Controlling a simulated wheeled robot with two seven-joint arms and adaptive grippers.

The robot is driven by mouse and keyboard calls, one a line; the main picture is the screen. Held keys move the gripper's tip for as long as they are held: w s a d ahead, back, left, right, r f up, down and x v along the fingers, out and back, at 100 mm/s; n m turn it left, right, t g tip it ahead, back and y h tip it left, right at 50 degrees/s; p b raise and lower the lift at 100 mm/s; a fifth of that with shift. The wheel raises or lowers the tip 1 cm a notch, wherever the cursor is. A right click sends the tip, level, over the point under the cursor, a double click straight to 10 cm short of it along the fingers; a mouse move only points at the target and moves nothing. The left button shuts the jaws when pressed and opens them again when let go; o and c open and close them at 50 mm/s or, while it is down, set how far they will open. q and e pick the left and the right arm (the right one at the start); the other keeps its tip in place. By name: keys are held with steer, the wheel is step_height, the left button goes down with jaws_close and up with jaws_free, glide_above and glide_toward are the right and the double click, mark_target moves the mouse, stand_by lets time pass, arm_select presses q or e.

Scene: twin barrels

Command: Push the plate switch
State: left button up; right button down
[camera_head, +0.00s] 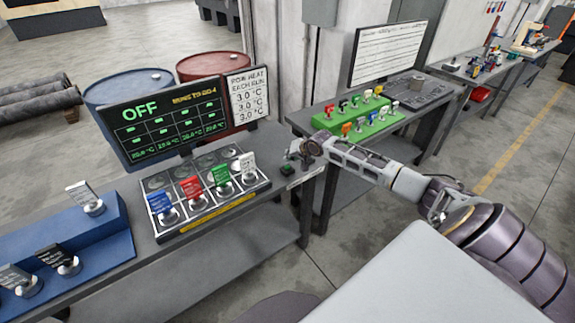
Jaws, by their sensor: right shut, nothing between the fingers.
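A small dark switch box with a green top (287,170) sits at the right end of the near grey table. I take it to be the plate switch. My right gripper (303,150) is shut and empty, just above and to the right of this box in the picture; I cannot tell whether it touches anything. A plate rack (262,185) to the left holds round wells, with blue, red, green and white tagged pieces in its front part. Behind it, a black display (140,108) reads OFF in green. My left gripper is not in view.
A blue stepped stand (115,245) with several tagged pieces is at the left. Blue (100,95) and red (225,62) barrels stand behind the display. A second table carries a green block (385,122) with coloured pieces, beneath my right forearm's far side.

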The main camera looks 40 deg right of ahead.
mark_target(289, 166)
steer(key=shift+r+p, duration=1.4)
steer(key=shift+p, duration=0.05)
steer(key=shift+r+p, duration=0.55)
steer(key=shift+r, duration=0.3)
